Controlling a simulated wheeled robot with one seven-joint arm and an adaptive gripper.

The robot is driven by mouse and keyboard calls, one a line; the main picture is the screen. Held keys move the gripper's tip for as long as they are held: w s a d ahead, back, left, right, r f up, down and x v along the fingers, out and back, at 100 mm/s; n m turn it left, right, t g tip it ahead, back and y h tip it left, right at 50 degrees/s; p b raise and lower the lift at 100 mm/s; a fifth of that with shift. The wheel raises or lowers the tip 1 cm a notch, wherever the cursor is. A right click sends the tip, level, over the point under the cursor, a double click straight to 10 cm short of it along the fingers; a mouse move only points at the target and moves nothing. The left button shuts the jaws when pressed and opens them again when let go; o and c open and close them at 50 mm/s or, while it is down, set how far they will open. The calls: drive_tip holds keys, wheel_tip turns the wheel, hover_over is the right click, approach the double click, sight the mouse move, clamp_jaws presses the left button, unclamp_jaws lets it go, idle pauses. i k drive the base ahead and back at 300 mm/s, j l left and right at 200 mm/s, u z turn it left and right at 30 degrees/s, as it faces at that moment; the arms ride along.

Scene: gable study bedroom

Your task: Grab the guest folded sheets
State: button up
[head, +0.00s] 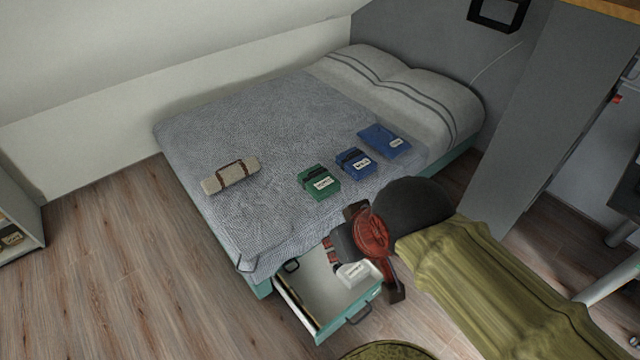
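Several folded, labelled bundles are in the head view, but the labels are too small to read surely, so I cannot tell which is the guest sheets. A green bundle (317,182) with a dark strap lies on the bed. A blue bundle with a dark strap (354,163) and a flatter blue one (384,140) lie to its right. A white labelled bundle (353,274) is in the open drawer (325,333). My gripper (368,250) is above the drawer's right back part, fingers spread apart. A dark grey piece by it is partly hidden.
The bed (270,120) has a grey cover and pillows at the far end. A red-striped item (330,250) is in the drawer. Wooden floor (130,270) is clear at left; a green rug (385,351) lies in front.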

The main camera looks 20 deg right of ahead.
sight(319, 183)
drive_tip(key=l+u, duration=0.15)
drive_tip(key=l, duration=0.45)
drive_tip(key=k+l+u, duration=0.15)
drive_tip(key=l, duration=0.4)
drive_tip(key=l+u, duration=0.15)
drive_tip(key=l, duration=0.45)
drive_tip(key=k+l+u, duration=0.15)
drive_tip(key=l, duration=0.4)
drive_tip(key=i+l+u, duration=0.1)
drive_tip(key=l, duration=0.25)
drive_tip(key=i+l+u, duration=0.1)
drive_tip(key=i+l, duration=0.2)
drive_tip(key=i+l+u, duration=0.1)
drive_tip(key=l, duration=0.35)
drive_tip(key=i+l+u, duration=0.1)
drive_tip(key=l, duration=0.25)
drive_tip(key=i+l+u, duration=0.15)
drive_tip(key=l, duration=0.25)
drive_tip(key=i+l+u, duration=0.1)
drive_tip(key=l, duration=0.35)
drive_tip(key=i, duration=0.1)
